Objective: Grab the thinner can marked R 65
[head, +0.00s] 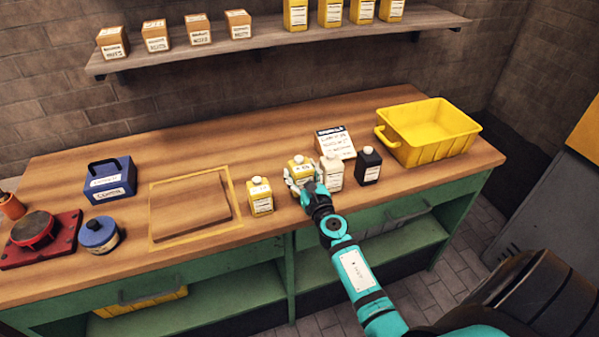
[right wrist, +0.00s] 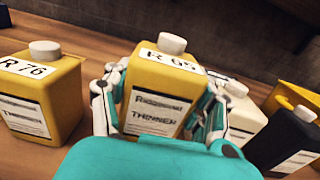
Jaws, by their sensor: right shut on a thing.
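The thinner can marked R 65 (right wrist: 158,98) is yellow with a white cap, and its label reads THINNER. It also shows in the head view (head: 300,166) on the workbench. My right gripper (head: 304,180) is shut on this can, with a finger on each side of it in the right wrist view (right wrist: 160,110). The can looks upright; I cannot tell if it touches the bench. A similar yellow can marked R 76 (right wrist: 40,95) stands to its left, also in the head view (head: 260,196). My left gripper is not in view.
A yellow crate (head: 388,148) is farther right. A wooden board (head: 190,207) inside a yellow outline lies left. A shelf (head: 280,40) hangs above.

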